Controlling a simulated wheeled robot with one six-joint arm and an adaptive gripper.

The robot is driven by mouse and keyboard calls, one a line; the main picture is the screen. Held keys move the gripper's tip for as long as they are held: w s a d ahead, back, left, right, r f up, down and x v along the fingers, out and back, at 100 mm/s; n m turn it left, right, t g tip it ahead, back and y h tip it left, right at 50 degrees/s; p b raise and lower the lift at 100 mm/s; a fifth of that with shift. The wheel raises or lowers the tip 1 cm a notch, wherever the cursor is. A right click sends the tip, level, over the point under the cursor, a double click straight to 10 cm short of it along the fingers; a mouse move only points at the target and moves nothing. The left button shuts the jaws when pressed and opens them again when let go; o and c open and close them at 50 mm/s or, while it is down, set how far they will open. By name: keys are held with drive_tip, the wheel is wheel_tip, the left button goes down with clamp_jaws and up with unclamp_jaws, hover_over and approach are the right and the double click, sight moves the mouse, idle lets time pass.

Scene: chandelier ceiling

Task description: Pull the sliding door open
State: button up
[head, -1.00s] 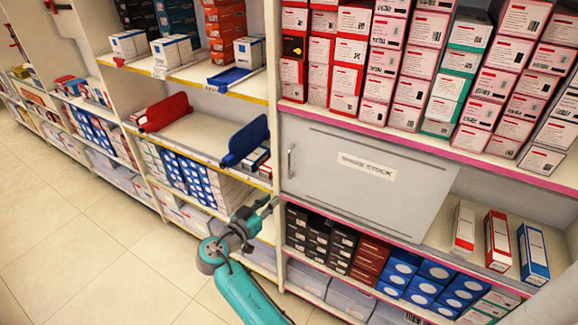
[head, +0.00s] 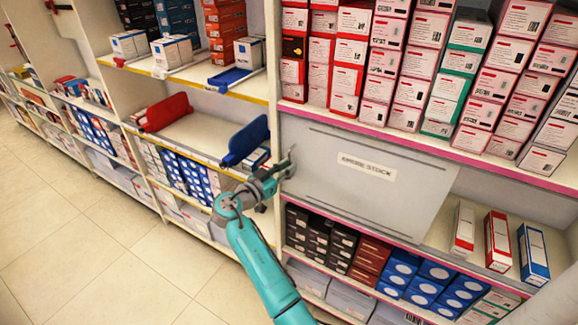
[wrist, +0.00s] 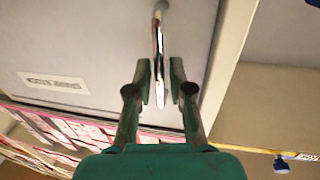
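The sliding door (head: 345,205) is a flat grey panel with a white label. It covers the left part of a shelf bay in the head view and fills the upper left of the wrist view (wrist: 100,45). Its upright metal handle (wrist: 158,40) is near the door's left edge in the head view, mostly covered there by my gripper (head: 285,168). In the wrist view my gripper (wrist: 160,85) is open, with the handle between its two fingers. Gaps show between the handle and both fingers.
Right of the door the shelf bay is open, holding a few upright boxes (head: 497,240). Boxes fill the shelf above, and dark and blue boxes (head: 403,272) fill the one below. An upright post and shelves with a blue divider (head: 246,142) stand left. The tiled floor (head: 85,235) is clear.

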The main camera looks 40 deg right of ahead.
drive_tip(key=shift+w+d, duration=0.1)
drive_tip(key=shift+d, duration=0.55)
clamp_jaws()
